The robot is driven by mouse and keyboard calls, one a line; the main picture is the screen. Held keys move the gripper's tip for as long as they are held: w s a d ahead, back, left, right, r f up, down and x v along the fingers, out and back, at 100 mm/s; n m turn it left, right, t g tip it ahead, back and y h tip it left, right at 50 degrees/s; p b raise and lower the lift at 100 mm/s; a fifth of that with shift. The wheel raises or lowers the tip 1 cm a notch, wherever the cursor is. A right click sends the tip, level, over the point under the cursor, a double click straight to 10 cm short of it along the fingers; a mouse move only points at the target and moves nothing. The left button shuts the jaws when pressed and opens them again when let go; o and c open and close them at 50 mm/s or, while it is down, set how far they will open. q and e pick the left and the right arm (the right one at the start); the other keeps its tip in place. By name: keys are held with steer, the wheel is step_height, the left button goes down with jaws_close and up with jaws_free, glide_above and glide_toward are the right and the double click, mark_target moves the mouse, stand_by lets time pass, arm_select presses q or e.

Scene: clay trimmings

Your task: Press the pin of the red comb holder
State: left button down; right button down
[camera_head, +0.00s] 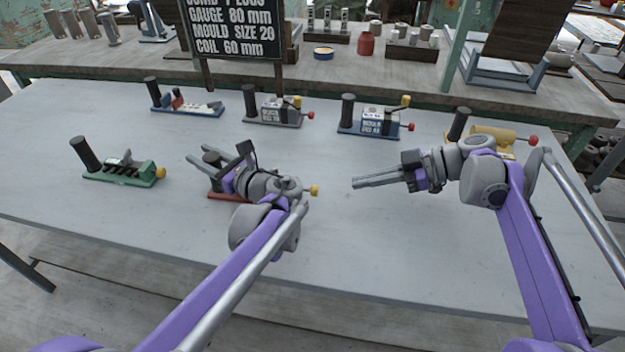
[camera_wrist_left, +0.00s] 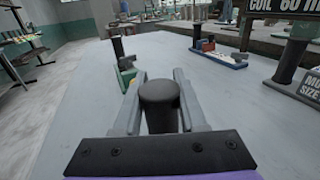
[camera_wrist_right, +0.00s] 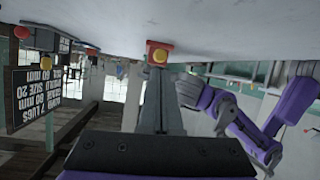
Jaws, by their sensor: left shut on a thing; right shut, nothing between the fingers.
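The red comb holder (camera_head: 222,197) lies on the table left of centre, mostly hidden under my left gripper and wrist. Its yellow pin (camera_head: 314,190) sticks out at its right end. My left gripper (camera_head: 214,160) is shut on the holder's dark upright handle, and the handle (camera_wrist_left: 159,94) shows between the fingers in the left wrist view. My right gripper (camera_head: 356,183) is shut and empty, pointing left towards the yellow pin with a gap between. In the right wrist view the red end face (camera_wrist_right: 152,47) and the pin (camera_wrist_right: 160,55) appear just beyond the fingertips.
A green holder (camera_head: 125,175) stands to the left. Blue (camera_head: 187,107), grey (camera_head: 273,112), another blue (camera_head: 375,123) and yellow (camera_head: 492,138) devices stand along the back. A black sign (camera_head: 236,28) stands behind them. The front of the table is clear.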

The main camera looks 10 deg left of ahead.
mark_target(315, 191)
steer(key=a+m+h, duration=0.1)
steer(key=m, duration=0.1)
steer(key=s+m+t, duration=0.1)
steer(key=m, duration=0.1)
steer(key=a+r+m+h, duration=0.1)
steer(key=shift+s+a+m+h, duration=0.3)
steer(key=shift+m, duration=0.1)
steer(key=m, duration=0.1)
steer(key=m+t+h, duration=0.1)
steer(key=s+m, duration=0.1)
steer(key=shift+a+r+m, duration=0.25)
steer(key=shift+r+m, duration=0.1)
steer(key=shift+m, duration=0.05)
steer(key=shift+s+d+r+m+t+h, duration=0.1)
steer(key=shift+s+r+m+t+h, duration=0.5)
steer(key=shift+m, duration=0.85)
steer(key=shift+s+d+r+m+t+h, duration=0.1)
steer(key=shift+s+r+m+t+h, duration=0.15)
steer(key=shift+r+m+t+h, duration=0.9)
steer(key=shift+s+d+r+m+g+h, duration=0.15)
steer(key=shift+s+r+m, duration=0.3)
steer(key=shift+m, duration=1.35)
steer(key=shift+a+f, duration=0.1)
steer(key=x, duration=1)
steer(key=shift+w, duration=0.15)
